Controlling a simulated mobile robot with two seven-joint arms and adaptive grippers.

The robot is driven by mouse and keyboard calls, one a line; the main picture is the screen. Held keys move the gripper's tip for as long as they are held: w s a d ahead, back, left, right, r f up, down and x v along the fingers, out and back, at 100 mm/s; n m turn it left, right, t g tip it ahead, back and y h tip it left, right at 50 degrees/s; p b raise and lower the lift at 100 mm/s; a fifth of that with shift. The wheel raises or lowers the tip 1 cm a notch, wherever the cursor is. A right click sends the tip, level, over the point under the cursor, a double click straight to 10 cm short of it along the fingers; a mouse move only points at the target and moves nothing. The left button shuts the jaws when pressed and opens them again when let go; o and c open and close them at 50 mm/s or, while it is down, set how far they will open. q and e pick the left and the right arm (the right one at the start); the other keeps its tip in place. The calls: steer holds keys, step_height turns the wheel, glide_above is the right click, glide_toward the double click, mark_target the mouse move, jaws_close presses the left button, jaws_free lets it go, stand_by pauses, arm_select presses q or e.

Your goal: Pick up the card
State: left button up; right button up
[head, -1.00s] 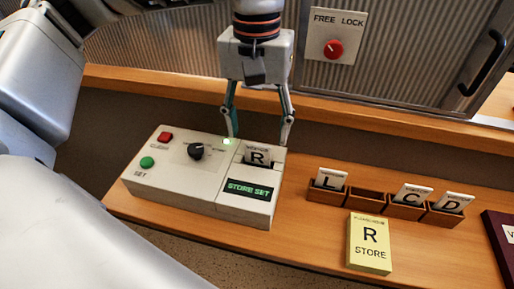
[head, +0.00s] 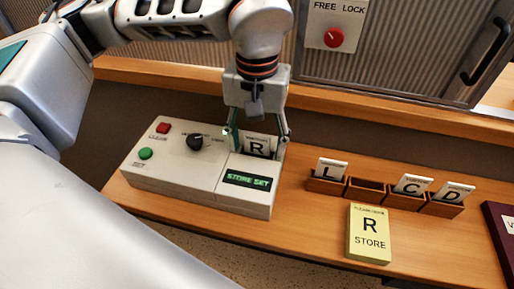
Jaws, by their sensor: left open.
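A white card marked R (head: 256,146) stands upright in the slot of the white control box (head: 190,178). The box's display reads STORE SET. My left gripper (head: 258,148) points down over the box, open, with one finger to each side of the R card. I cannot tell whether either finger touches the card. Cards marked L (head: 330,169), C (head: 411,184) and D (head: 455,192) stand in a brown wooden rack (head: 372,192), which has one empty compartment between L and C. My right gripper is not in view.
A yellow block reading R STORE (head: 369,235) lies in front of the rack. The box carries a red button (head: 163,128), a green button (head: 146,154) and a black knob (head: 195,142). A dark red item (head: 499,232) is at the right edge. A shutter with a handle stands behind.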

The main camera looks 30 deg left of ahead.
arm_select(q)
steer(key=c, duration=1)
steer(key=shift+r, duration=0.1)
step_height(320, 180, up, 20)
steer(key=shift+f+p, duration=0.1)
steer(key=shift+p, duration=1.1)
steer(key=shift+o, duration=1.2)
steer(key=c, duration=0.4)
